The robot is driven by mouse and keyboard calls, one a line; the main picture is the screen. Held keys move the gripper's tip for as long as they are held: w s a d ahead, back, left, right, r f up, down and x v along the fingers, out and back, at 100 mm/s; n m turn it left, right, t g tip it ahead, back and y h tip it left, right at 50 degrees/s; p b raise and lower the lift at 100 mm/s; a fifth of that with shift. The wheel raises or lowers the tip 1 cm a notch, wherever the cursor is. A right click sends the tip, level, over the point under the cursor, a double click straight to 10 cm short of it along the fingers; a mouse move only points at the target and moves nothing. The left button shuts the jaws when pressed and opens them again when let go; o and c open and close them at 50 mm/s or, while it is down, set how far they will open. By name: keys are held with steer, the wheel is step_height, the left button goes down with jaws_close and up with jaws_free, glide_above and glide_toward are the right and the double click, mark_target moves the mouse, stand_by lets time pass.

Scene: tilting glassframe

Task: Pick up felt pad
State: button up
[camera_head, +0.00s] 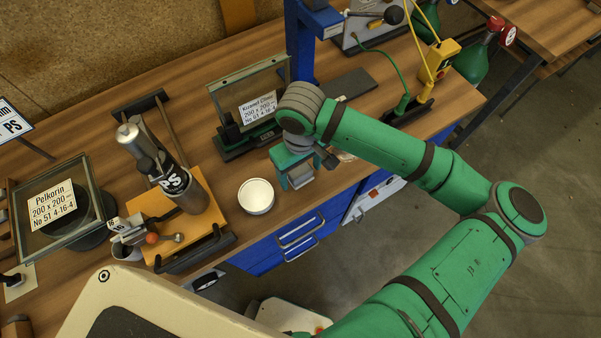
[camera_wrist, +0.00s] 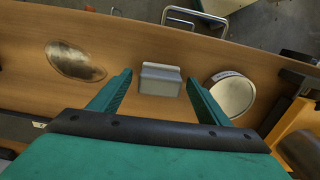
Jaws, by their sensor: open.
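A small grey block with a paler top edge, which looks like the felt pad (camera_wrist: 160,80), sits on the wooden bench near its front edge. It shows between and beyond my two fingertips in the wrist view. My gripper (camera_head: 297,182) is open and points down over the bench, to the right of a white round dish (camera_head: 256,196). The fingers stand on either side of the block in the picture, with a gap at each side. I cannot tell how far above the block they are. In the head view my wrist and fingers partly cover this spot.
The dish also shows right of the fingers in the wrist view (camera_wrist: 233,95). An oval metallic plate (camera_wrist: 75,60) lies to the left. A glass frame with a label (camera_head: 249,100) stands behind my gripper.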

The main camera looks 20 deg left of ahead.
steer(key=shift+c, duration=0.3)
steer(key=c, duration=1.1)
